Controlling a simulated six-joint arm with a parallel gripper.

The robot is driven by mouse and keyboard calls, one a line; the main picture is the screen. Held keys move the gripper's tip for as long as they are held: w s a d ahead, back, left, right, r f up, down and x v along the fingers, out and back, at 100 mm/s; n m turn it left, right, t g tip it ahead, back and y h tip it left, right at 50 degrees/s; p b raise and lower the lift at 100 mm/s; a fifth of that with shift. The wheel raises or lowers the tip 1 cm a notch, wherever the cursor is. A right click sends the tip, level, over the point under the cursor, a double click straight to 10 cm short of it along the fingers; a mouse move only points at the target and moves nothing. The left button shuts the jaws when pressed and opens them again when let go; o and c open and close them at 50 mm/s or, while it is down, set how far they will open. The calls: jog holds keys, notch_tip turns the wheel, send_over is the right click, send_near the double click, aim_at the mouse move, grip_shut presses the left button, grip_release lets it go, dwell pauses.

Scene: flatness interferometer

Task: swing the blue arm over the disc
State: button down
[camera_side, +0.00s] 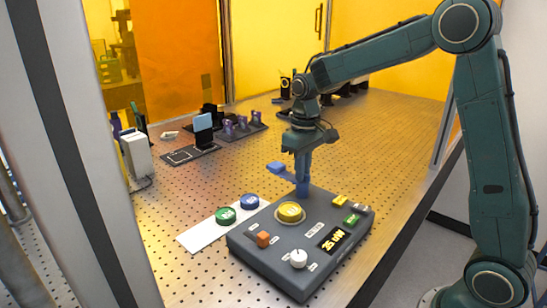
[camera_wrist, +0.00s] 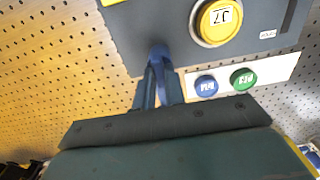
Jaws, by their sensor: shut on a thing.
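The blue arm (camera_side: 279,169) stands at the back of a dark grey instrument box and sticks out to the left, beyond the box's back edge. It is not over the disc. The yellow disc (camera_side: 289,210) sits in a round seat on top of the box; it shows with a dark-lettered label in the wrist view (camera_wrist: 220,20). My gripper (camera_side: 303,174) points down at the back of the box and is shut on the blue arm. In the wrist view the blue arm (camera_wrist: 159,52) shows between my fingertips (camera_wrist: 158,82), which partly hide it.
The instrument box (camera_side: 255,268) carries an orange switch (camera_side: 263,239), a white knob (camera_side: 298,258), a lit display (camera_side: 334,240) and a green button (camera_side: 351,219). A white strip (camera_side: 199,237) holds a green disc (camera_side: 225,216) and a blue disc (camera_side: 250,201). The perforated table (camera_side: 190,188) has free room behind.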

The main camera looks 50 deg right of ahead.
jog(key=shift+n, duration=0.4)
jog(key=n, duration=1.1)
jog(key=shift+a+r, duration=0.1)
jog(key=n, duration=0.5)
jog(key=shift+n, duration=0.4)
jog(key=n, duration=0.4)
jog(key=shift+s, duration=0.1)
jog(key=shift+n, duration=0.4)
jog(key=c, duration=1.5)
grip_release()
jog(key=shift+o, duration=0.2)
